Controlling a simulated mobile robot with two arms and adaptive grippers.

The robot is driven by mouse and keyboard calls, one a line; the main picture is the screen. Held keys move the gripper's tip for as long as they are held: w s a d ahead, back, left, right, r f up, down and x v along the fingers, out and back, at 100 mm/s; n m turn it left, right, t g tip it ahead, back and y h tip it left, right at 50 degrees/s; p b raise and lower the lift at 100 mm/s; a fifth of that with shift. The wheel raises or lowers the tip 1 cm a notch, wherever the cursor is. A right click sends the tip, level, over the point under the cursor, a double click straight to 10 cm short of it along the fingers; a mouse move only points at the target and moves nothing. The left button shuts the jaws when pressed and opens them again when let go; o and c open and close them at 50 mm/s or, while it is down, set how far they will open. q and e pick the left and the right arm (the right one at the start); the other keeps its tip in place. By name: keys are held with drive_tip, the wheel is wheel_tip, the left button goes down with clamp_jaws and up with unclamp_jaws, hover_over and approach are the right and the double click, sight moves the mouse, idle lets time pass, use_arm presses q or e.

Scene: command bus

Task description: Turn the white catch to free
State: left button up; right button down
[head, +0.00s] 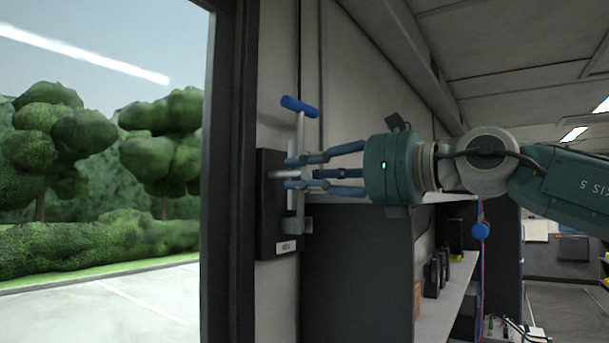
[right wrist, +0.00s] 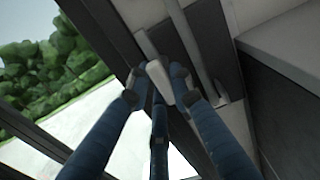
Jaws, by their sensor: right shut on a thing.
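The white catch (head: 279,175) sits on a dark wall plate (head: 268,225) beside the window frame. My right gripper (head: 293,172) reaches in from the right with its blue fingers closed around the catch. In the right wrist view the pale catch (right wrist: 160,72) lies between the fingertips (right wrist: 160,82). Fingers hide part of it, and I cannot read its exact angle. An upright grey lever with a blue handle (head: 299,106) stands just beside the fingers, its foot in a bracket on the plate. My left gripper is not in view.
A window with a dark frame (head: 229,180) is at the left, with trees outside. A dark cabinet side (head: 357,265) stands below the right gripper. Shelves (head: 450,290) with black devices lie farther right. A small label (head: 286,246) is on the plate, too small to read.

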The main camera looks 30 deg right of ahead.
drive_tip(key=shift+f, duration=0.2)
drive_tip(key=c, duration=1.7)
unclamp_jaws()
drive_tip(key=shift+o, duration=0.8)
drive_tip(key=shift+r, duration=0.15)
drive_tip(key=v, duration=1.2)
